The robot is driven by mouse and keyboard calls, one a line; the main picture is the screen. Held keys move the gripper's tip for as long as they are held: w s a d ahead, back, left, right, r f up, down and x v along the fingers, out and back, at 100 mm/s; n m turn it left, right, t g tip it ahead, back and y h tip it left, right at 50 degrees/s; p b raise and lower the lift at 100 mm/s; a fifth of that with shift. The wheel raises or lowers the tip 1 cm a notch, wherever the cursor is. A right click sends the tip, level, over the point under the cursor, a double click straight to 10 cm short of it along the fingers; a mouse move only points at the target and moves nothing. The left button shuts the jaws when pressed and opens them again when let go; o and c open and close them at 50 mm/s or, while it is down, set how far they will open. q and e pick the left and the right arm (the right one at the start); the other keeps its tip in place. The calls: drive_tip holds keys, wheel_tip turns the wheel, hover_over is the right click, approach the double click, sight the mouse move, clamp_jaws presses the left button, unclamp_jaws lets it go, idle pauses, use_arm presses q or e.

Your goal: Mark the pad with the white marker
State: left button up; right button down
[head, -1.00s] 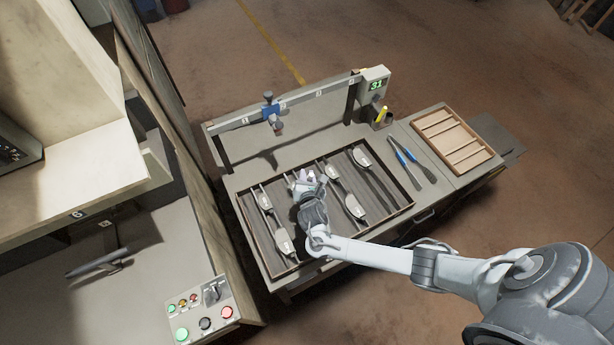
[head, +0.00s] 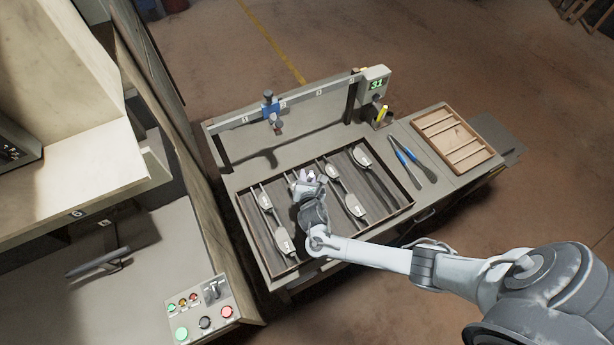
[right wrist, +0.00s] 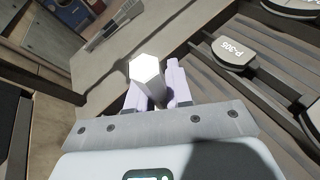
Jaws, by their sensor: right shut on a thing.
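My right gripper (head: 308,178) is over the middle of the dark slatted tray (head: 385,183). It is shut on the white marker (right wrist: 147,76), whose pale six-sided end faces the camera between the fingers in the right wrist view. The marker's tip is hidden there. Several brake shoes with grey labelled pads lie in the tray, some left of the gripper, such as this pad (head: 265,200), and some right of it, such as this pad (head: 354,206). In the right wrist view a pad labelled P-305 (right wrist: 233,52) lies right of the marker, apart from it. My left gripper is not in view.
A rail (head: 320,93) with a blue clamp (head: 270,106) spans the bench behind the tray. A yellow marker (head: 382,113) stands in a holder by the green display (head: 376,85). Blue-handled tools (head: 409,160) and a wooden compartment box (head: 425,123) lie to the right. A button panel (head: 204,310) is front left.

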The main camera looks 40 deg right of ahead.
drive_tip(key=shift+f, duration=0.15)
drive_tip(key=shift+w+a+p, duration=0.15)
drive_tip(key=shift+w+p, duration=0.05)
drive_tip(key=shift+p, duration=0.1)
idle(0.6)
drive_tip(key=shift+w+a+p, duration=0.1)
drive_tip(key=shift+w+p, duration=0.05)
drive_tip(key=shift+p, duration=0.15)
drive_tip(key=shift+w+a, duration=0.15)
drive_tip(key=shift+w, duration=0.05)
idle(0.7)
drive_tip(key=shift+w+a+p, duration=0.2)
drive_tip(key=shift+w+p, duration=0.1)
drive_tip(key=shift+p, duration=0.35)
drive_tip(key=shift+w+a, duration=0.1)
drive_tip(key=shift+w, duration=0.15)
idle(0.5)
drive_tip(key=shift+w+a+p, duration=0.2)
drive_tip(key=shift+w+p, duration=0.05)
drive_tip(key=shift+p, duration=0.2)
idle(0.3)
drive_tip(key=shift+w+a, duration=0.2)
drive_tip(key=shift+w, duration=0.05)
idle(0.5)
idle(0.3)
